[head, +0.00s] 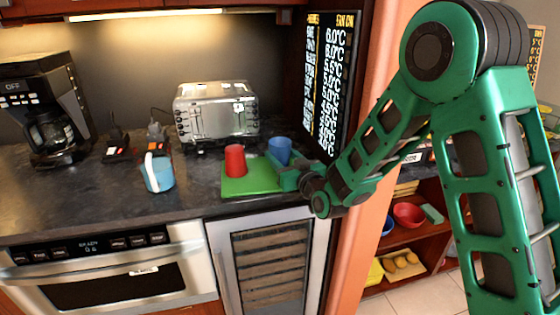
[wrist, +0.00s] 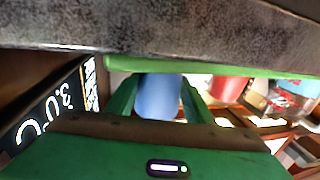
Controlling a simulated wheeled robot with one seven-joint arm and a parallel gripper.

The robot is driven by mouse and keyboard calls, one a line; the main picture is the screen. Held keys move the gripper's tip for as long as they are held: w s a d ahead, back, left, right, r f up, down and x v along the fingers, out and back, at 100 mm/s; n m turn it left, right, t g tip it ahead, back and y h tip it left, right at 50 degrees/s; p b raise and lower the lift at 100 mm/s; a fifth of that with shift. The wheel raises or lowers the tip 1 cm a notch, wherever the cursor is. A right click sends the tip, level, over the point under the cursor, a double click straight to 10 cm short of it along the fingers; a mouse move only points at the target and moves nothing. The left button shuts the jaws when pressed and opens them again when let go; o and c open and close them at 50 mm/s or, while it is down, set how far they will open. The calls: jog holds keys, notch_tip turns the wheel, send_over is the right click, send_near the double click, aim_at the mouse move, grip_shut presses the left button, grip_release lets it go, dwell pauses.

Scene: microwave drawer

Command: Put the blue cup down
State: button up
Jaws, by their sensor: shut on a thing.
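The blue cup (head: 280,149) is upright at the right back part of the green board (head: 243,187) on the counter. My gripper (head: 284,168) is low at the board's right side, with its fingers around the cup. In the wrist view, which looks upside down, the blue cup (wrist: 158,97) sits between the two green fingers (wrist: 158,84), and my gripper is shut on it. Its base appears right at the green board (wrist: 230,71); I cannot tell whether it touches. The red cup (head: 235,160) stands on the board to the left, apart from my gripper.
A light blue mug (head: 158,174) stands on the counter left of the board. A silver toaster (head: 216,112) is behind, and a black coffee maker (head: 47,112) is at far left. A dark menu panel (head: 330,80) and an orange cabinet edge (head: 374,120) are close on the right.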

jog(key=shift+f, duration=0.55)
jog(key=shift+f, duration=0.1)
jog(key=o, duration=1.1)
